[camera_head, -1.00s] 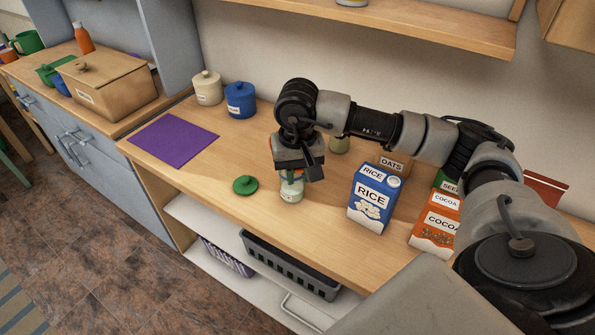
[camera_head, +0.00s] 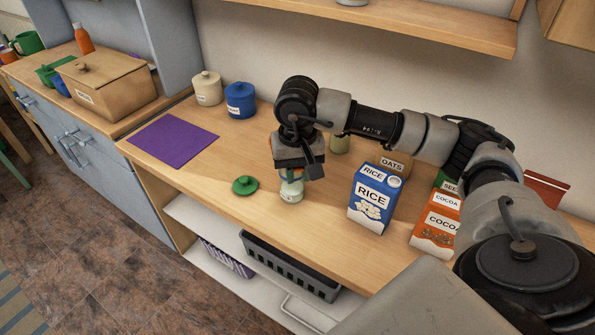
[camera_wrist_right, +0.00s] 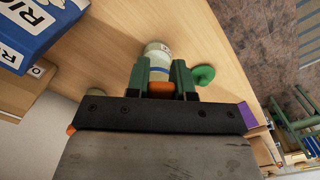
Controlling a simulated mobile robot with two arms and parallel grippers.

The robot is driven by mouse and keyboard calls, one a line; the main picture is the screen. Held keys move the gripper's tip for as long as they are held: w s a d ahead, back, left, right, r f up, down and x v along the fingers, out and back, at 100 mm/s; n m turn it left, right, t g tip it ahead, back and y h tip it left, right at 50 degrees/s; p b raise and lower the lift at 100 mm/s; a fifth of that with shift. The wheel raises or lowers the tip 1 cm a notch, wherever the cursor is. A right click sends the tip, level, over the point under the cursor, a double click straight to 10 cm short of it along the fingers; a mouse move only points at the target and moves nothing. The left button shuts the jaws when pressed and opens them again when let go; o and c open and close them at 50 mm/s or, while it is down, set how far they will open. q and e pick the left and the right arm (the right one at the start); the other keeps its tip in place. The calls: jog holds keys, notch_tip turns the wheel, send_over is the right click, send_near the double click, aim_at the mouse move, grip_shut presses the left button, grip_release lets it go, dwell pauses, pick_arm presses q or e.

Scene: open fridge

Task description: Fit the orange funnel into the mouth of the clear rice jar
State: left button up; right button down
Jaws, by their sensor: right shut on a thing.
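The pale rice jar (camera_head: 291,192) stands upright on the wooden counter, directly below my right gripper (camera_head: 291,174). In the right wrist view the jar (camera_wrist_right: 157,54) lies just beyond the green fingers of the gripper (camera_wrist_right: 161,77). The gripper is shut on the orange funnel (camera_wrist_right: 161,89), of which only a small orange part shows between the fingers. The funnel's spout and the jar's mouth are hidden, so I cannot tell whether the funnel sits in the mouth or above it. My left gripper is not in view.
A green lid (camera_head: 245,185) lies left of the jar. A blue rice box (camera_head: 371,199) and an orange cocoa box (camera_head: 437,228) stand to the right. Blue (camera_head: 240,100) and cream (camera_head: 207,88) canisters stand behind. A purple mat (camera_head: 174,140) lies on the left, with bare counter around it.

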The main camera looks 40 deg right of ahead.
jog(key=shift+b, duration=0.8)
dwell(1.5)
jog(key=shift+f+b, duration=0.3)
jog(key=shift+b, duration=0.1)
jog(key=shift+r, duration=0.35)
dwell(0.5)
jog(key=shift+r+p, duration=1.35)
jog(key=shift+r, duration=1.05)
jog(key=shift+f, duration=0.1)
